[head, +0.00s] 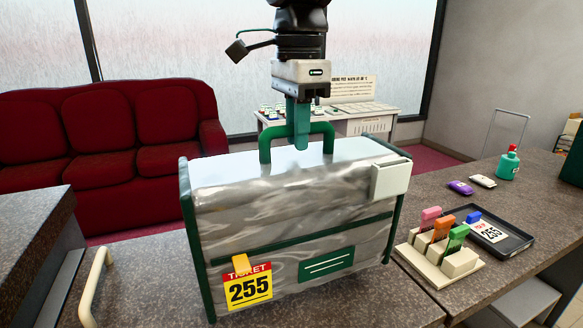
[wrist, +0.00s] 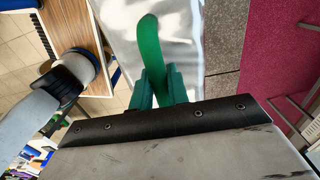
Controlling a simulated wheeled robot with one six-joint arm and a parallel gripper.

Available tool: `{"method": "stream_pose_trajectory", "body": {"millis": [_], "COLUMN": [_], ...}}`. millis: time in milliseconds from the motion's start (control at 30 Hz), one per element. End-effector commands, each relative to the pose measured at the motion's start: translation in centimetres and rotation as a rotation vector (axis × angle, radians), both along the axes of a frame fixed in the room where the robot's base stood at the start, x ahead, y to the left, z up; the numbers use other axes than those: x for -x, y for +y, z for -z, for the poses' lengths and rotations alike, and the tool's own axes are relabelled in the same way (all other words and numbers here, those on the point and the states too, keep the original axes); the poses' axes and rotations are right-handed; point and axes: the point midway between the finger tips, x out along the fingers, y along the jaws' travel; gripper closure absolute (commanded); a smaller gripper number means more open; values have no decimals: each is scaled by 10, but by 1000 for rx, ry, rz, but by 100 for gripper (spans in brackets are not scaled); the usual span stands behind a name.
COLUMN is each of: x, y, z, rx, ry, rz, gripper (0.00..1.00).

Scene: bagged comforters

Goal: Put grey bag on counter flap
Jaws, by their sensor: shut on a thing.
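In the wrist view the green handle (wrist: 149,40) stands between my green fingers (wrist: 155,90), with the bag (wrist: 183,40) behind. The counter flap (head: 140,275), brown speckled with a cream pull handle (head: 97,285), is below and behind the bag. The bag looks upright and hides much of it. I cannot tell whether its base touches the flap.
On the right counter (head: 535,215) are a rack of coloured tags (head: 440,252), a black tray (head: 490,236) with a "255" ticket, a green bottle (head: 508,163) and two small items. A red sofa (head: 110,145) stands behind. Another counter (head: 30,230) is at left.

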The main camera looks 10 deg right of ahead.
Motion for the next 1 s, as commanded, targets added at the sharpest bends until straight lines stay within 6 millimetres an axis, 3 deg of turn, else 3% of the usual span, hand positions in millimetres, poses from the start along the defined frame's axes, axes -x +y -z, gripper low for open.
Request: {"method": "stream_pose_trajectory", "body": {"millis": [433,767,800,833,1000], "x": [0,0,0,0,0], "y": [0,0,0,0,1], "z": [44,47,47,47,47], "rx": [0,-2,-1,-1,0], "ry": [-1,-3,-2,-2,-1], "rz": [0,0,0,0,-1], "gripper": [100,100,72,64,62]}}
